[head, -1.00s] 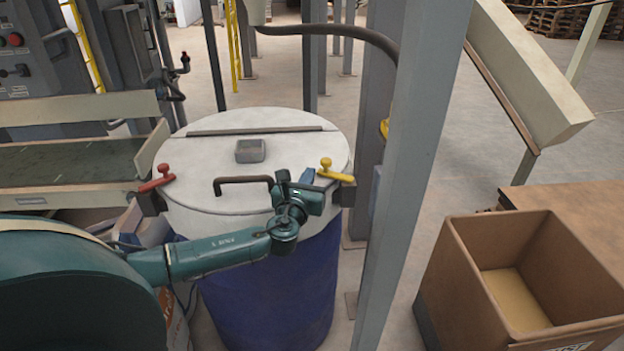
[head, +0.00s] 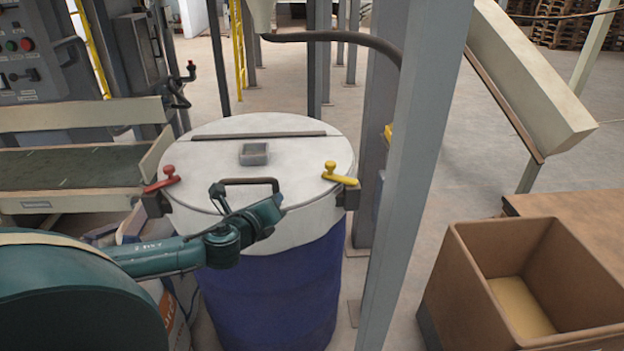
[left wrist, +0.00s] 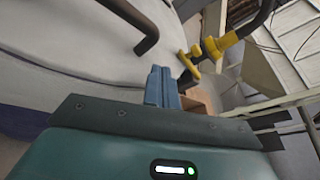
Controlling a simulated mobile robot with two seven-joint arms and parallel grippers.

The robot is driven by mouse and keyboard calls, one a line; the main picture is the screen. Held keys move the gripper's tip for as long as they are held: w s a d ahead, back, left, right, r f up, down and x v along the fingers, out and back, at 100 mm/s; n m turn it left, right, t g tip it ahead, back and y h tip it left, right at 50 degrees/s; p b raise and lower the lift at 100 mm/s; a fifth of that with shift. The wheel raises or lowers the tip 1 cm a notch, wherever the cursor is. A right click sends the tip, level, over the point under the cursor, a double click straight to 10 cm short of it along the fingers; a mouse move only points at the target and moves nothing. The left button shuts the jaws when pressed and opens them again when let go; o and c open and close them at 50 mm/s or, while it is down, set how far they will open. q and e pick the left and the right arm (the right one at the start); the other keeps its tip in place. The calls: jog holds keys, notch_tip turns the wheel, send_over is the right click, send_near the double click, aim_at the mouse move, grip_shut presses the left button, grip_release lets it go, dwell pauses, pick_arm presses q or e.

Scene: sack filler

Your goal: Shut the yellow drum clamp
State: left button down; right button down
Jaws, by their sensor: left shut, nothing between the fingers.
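The yellow drum clamp (head: 342,179) sits at the right rim of the white drum lid (head: 300,150), on a dark bracket. Its handle with a round knob lies over the lid's edge. In the left wrist view the yellow clamp (left wrist: 205,50) shows beyond the fingers, to their upper right. My left gripper (head: 279,201) is shut and empty, in front of the lid's dark handle (head: 250,182) and left of the clamp, apart from it. Its closed blue fingers (left wrist: 161,85) show in the left wrist view. My right gripper is not in view.
A red clamp (head: 162,181) sits at the lid's left rim. A small grey box (head: 254,154) is on the lid. A grey post (head: 400,190) stands just right of the blue drum (head: 275,290). An open brown box (head: 465,285) is at the lower right.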

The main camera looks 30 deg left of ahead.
aim_at(327, 169)
pick_arm(q)
notch_tip(327, 169, up, 5)
jog(key=d+n+h, duration=0.2)
jog(key=n+h, duration=0.3)
jog(key=n, duration=0.2)
jog(key=p+x, duration=0.1)
jog(key=x, duration=1.2)
jog(key=shift+a, duration=0.15)
jog(key=shift+w+f+g, duration=0.15)
jog(key=shift+w+g, duration=0.15)
jog(key=shift+w, duration=0.25)
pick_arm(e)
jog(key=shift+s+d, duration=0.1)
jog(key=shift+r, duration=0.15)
